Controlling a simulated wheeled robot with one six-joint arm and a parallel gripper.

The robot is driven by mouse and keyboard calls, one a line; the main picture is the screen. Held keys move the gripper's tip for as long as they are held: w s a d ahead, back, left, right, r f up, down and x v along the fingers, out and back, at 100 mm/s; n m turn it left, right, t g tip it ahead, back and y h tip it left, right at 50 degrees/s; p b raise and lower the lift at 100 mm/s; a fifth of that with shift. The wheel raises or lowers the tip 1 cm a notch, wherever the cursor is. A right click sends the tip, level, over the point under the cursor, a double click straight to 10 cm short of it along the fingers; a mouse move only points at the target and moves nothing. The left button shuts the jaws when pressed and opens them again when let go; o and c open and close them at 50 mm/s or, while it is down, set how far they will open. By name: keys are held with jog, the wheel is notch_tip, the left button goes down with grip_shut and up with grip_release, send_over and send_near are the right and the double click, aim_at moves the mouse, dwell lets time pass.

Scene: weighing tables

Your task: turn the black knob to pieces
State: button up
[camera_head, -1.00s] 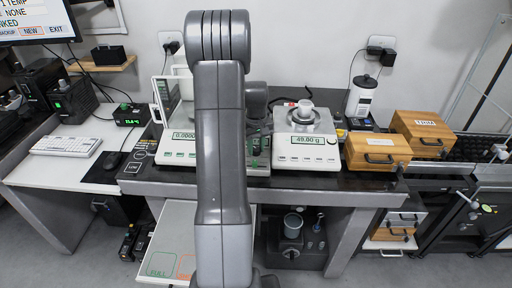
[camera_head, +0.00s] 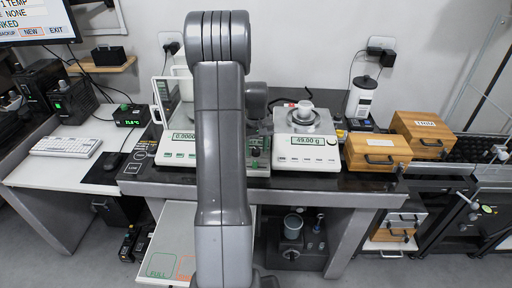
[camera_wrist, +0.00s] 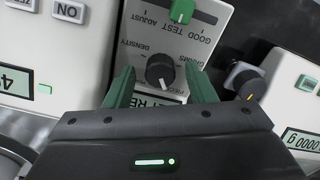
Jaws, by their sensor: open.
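The black knob (camera_wrist: 160,71) shows in the wrist view on the face of a light grey control box (camera_wrist: 186,40). It has a white pointer line and printed labels around it, among them "DENSITY" and "GRAMS"; the label nearest my gripper is partly hidden. My gripper (camera_wrist: 160,88) is open, with one green finger on each side of the knob in the picture. I cannot tell whether the fingers touch it. In the head view my arm covers much of the control box (camera_head: 258,152).
A green slider (camera_wrist: 182,10) sits on the same box. Another black knob (camera_wrist: 243,78) is to the right. Wooden boxes (camera_head: 378,152) stand further right.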

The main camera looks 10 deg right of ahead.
aim_at(256, 149)
notch_tip(256, 149, up, 14)
dwell(0.6)
jog(key=shift+f, duration=0.15)
notch_tip(256, 149, down, 14)
jog(key=shift+r, duration=0.1)
dwell(0.4)
